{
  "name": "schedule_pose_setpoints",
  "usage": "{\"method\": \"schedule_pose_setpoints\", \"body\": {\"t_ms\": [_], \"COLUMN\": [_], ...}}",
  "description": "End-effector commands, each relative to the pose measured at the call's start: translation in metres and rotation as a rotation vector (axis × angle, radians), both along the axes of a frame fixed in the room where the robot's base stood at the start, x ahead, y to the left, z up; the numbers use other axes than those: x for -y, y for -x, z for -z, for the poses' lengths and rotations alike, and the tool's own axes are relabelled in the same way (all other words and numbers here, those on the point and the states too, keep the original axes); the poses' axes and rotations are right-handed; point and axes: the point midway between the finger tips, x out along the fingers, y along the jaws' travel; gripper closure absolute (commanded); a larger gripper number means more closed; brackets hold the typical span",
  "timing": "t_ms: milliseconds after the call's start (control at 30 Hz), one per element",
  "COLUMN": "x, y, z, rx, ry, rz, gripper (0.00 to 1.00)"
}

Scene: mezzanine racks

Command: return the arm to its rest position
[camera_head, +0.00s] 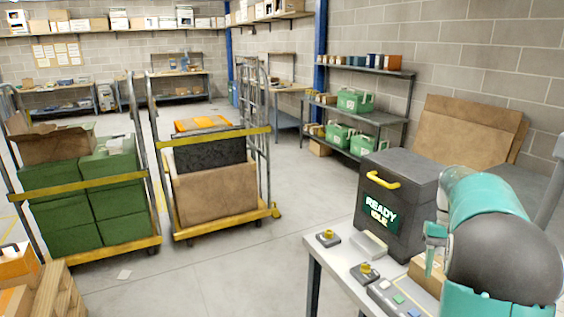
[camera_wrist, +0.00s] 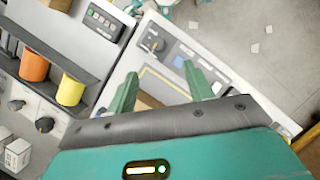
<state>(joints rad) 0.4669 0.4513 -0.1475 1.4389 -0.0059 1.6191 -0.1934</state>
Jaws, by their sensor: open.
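My gripper (camera_head: 434,245) shows at the lower right of the head view, at the end of my teal arm, over the white-topped table (camera_head: 345,262). In the wrist view my gripper (camera_wrist: 160,86) has its two green fingers apart, with nothing held between them. A tan box on the table shows partly behind the fingers. The arm bends close to the head camera, and its dark round joint hides part of the table.
A dark box (camera_head: 395,195) with a yellow handle and a "READY IDLE" sign stands close to my arm. Button boxes (camera_head: 364,273) sit near the table edge. Orange (camera_wrist: 34,66) and yellow (camera_wrist: 70,90) cylinders stand in a rack. Loaded carts stand left; open floor (camera_head: 240,265) lies between.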

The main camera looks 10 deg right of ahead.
Motion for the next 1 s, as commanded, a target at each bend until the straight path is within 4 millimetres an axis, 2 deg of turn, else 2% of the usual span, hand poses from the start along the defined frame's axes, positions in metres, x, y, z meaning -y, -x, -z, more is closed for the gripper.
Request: {"method": "schedule_pose_setpoints", "body": {"t_ms": [267, 500, 767, 1000], "x": [-0.079, -0.152, -0.221, -0.270], "y": [0.015, 0.046, 0.091, 0.137], "z": [-0.044, -0.067, -0.072, -0.060], "rx": [0.178, 0.357, 0.556, 0.740], "ry": [0.067, 0.118, 0.155, 0.174], "rz": [-0.092, -0.181, -0.274, -0.351], "gripper": [0.48, 0.48, 0.48, 0.48]}}
